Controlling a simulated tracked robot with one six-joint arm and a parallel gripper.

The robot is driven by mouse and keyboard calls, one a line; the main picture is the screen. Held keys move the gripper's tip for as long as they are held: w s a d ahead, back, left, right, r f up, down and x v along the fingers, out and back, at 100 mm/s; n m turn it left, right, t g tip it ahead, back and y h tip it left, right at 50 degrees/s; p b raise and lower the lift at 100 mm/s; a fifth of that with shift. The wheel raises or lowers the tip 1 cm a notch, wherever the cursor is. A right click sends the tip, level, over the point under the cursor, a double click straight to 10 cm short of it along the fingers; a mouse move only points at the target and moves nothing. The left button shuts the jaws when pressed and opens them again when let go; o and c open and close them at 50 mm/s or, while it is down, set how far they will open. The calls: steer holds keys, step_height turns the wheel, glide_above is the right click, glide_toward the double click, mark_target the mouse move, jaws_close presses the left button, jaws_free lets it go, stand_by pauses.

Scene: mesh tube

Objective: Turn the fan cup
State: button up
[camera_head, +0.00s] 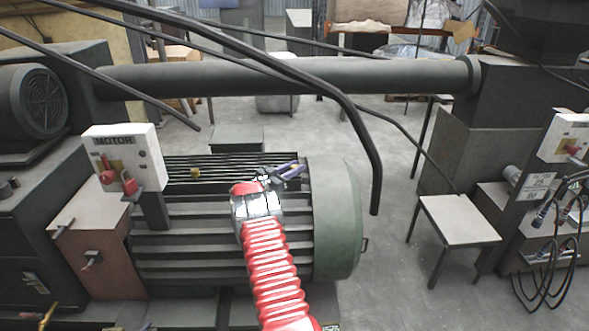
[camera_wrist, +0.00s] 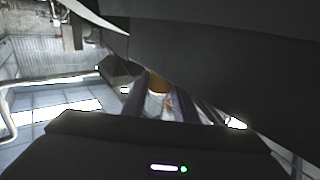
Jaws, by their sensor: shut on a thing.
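The large green ribbed motor (camera_head: 200,240) fills the middle of the head view, with a smooth rounded cover (camera_head: 338,215) at its right end. My gripper (camera_head: 290,171) is over the top of the motor, near that cover. In the wrist view, a small orange-yellow cup (camera_wrist: 159,83) shows between the two dark fingers of my gripper (camera_wrist: 162,103). I take it for the fan cup, and the gripper is shut on it. In the head view this cup is hidden or too small to make out. A similar small yellow cup (camera_head: 195,173) sits on the motor top further left.
A white MOTOR switch box (camera_head: 123,158) with red parts stands at the motor's left. A horizontal pipe (camera_head: 280,77) crosses behind. A small table (camera_head: 458,220) stands right, with bare floor between.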

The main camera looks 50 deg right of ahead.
steer(key=shift+w+r+m+g, duration=0.15)
steer(key=shift+m+g, duration=0.45)
steer(key=shift+g, duration=0.3)
steer(key=o, duration=1)
steer(key=shift+o, duration=0.2)
steer(key=shift+a, duration=0.15)
steer(key=v, duration=1.3)
steer(key=shift+a, duration=0.25)
